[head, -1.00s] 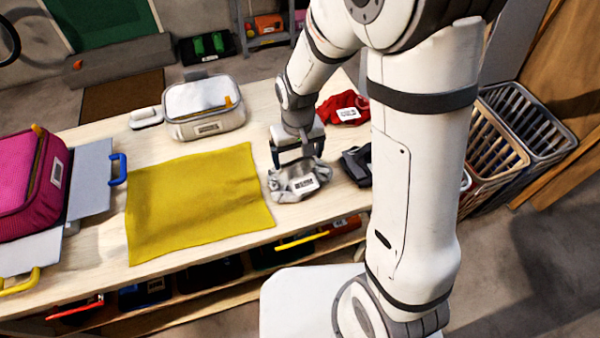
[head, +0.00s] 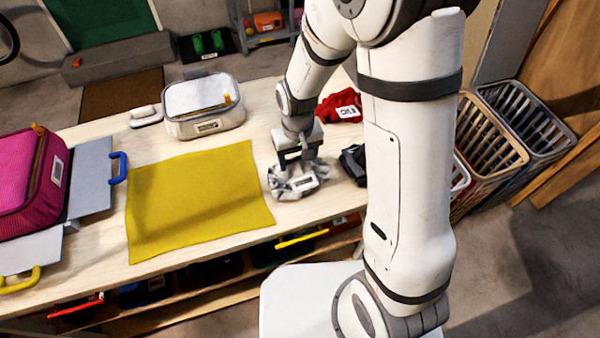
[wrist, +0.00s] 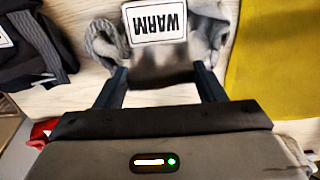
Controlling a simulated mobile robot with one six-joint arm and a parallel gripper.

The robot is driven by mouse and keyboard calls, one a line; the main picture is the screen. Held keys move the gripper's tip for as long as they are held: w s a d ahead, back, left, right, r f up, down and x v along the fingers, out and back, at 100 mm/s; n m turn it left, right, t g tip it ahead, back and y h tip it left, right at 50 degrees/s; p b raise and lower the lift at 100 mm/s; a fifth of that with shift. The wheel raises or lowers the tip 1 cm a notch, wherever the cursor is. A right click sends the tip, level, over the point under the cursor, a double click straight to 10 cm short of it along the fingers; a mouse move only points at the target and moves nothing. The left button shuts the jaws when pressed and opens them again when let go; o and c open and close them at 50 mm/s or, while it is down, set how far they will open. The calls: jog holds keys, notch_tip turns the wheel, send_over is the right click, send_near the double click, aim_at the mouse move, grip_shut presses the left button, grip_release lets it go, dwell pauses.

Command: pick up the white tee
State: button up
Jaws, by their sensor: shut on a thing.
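A crumpled pale grey-white garment (head: 282,187) lies on the wooden table to the right of the yellow cloth. Its white tag reads WARM, upside down in the wrist view, where the cloth (wrist: 207,38) bunches around the tag. No other white tee shows, and I cannot tell for sure that this is one. My gripper (head: 297,168) points down over the garment and is shut on its cloth. In the wrist view, the fingers (wrist: 161,76) have grey cloth between them. The garment still appears to rest on the table.
A yellow cloth (head: 195,200) lies flat to the left. A red garment (head: 338,107) and a dark garment (head: 352,160) lie close on the right. A white case (head: 203,107) stands behind, a pink bag (head: 30,185) at far left. Laundry baskets (head: 495,130) stand right of the table.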

jog(key=c, duration=0.4)
jog(key=shift+r, duration=0.15)
